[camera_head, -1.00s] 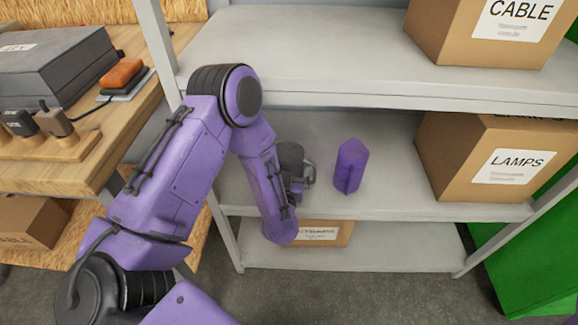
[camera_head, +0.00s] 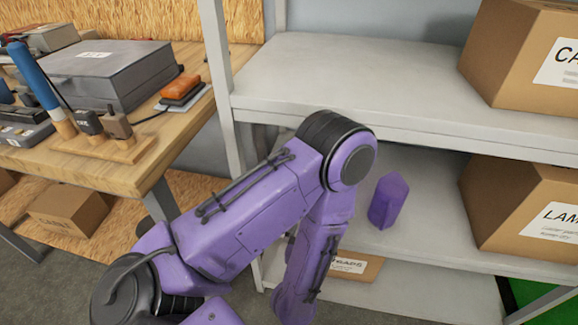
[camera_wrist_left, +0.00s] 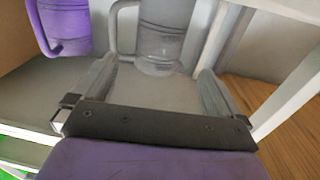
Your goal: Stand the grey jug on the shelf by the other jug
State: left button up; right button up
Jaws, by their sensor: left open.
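The grey jug (camera_wrist_left: 165,32) stands upright on the middle shelf (camera_wrist_left: 140,92) in the left wrist view, its handle to the left. My left gripper (camera_wrist_left: 157,72) is open, its fingers pointing toward the jug's base with a small gap of bare shelf between. The jug is not held. The purple jug (camera_wrist_left: 66,22) stands to its left in that view. In the head view the purple jug (camera_head: 388,201) stands on the middle shelf, right of my left arm. That arm hides the grey jug and left gripper there. My right gripper is out of view.
The upper shelf board (camera_head: 350,85) lies above the jugs. A LAMPS box (camera_head: 510,205) stands right of the purple jug, with another box (camera_head: 515,60) above. A shelf post (camera_head: 217,75) and a workbench (camera_head: 125,175) are at the left.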

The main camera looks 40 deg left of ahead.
pick_arm(q)
jog(key=s+a+f+g+h, duration=0.2)
jog(key=s+f+g, duration=0.4)
jog(key=s+f, duration=0.3)
jog(key=s+a+f+n+g+h, duration=0.1)
jog(key=s+f+g+h, duration=0.1)
jog(key=s+f+g, duration=0.4)
jog(key=s+f, duration=0.4)
jog(key=f, duration=0.1)
jog(key=shift+s+a+g+h, duration=0.3)
jog(key=shift+a+g+h, duration=0.1)
